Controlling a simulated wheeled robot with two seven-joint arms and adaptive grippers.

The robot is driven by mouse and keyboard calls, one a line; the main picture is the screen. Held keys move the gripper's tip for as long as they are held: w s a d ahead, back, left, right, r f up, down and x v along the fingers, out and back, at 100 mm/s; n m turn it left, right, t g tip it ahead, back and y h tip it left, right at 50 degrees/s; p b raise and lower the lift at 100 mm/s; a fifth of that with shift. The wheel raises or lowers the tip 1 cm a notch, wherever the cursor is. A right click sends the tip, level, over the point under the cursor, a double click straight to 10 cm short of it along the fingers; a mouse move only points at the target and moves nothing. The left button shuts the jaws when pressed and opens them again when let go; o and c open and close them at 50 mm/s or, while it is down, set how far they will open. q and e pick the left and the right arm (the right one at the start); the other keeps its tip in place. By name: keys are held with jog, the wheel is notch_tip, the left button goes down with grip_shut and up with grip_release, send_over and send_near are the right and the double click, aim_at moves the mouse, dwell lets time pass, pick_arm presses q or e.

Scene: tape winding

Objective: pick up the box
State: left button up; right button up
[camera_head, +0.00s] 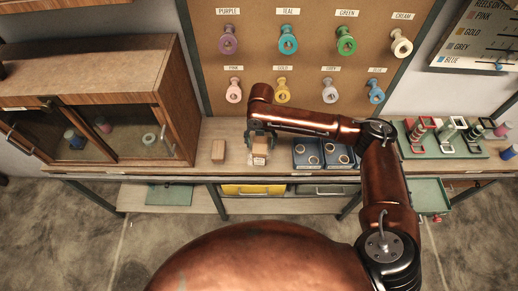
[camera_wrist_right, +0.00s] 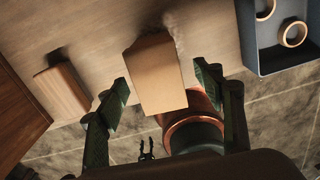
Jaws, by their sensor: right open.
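A light brown cardboard box (camera_head: 260,160) sits near the front edge of the workbench in the head view. In the right wrist view the box (camera_wrist_right: 157,72) stands between the two green-padded fingers, with a visible gap on either side. My right gripper (camera_head: 261,139) is over the box, open and pointing down. In the right wrist view my right gripper (camera_wrist_right: 162,97) is also open and holds nothing. My left gripper is in neither view.
A wooden block (camera_head: 218,150) stands left of the box and shows in the wrist view (camera_wrist_right: 62,91). Blue trays (camera_head: 308,165) with rings lie close on the right. A cabinet (camera_head: 176,95) stands at left; a pegboard (camera_head: 262,72) with colored reels is behind.

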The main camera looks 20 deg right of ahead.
jog(key=f, duration=0.3)
jog(key=shift+w, duration=0.3)
jog(key=f, duration=0.3)
jog(key=shift+s+a+f, duration=0.1)
jog(key=shift+s+f, duration=0.15)
jog(key=shift+f, duration=0.15)
jog(key=shift+c, duration=0.7)
jog(key=c, duration=1.1)
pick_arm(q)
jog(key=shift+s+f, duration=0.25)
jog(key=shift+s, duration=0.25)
pick_arm(e)
jog(key=shift+c, duration=0.6)
jog(key=shift+r, duration=0.1)
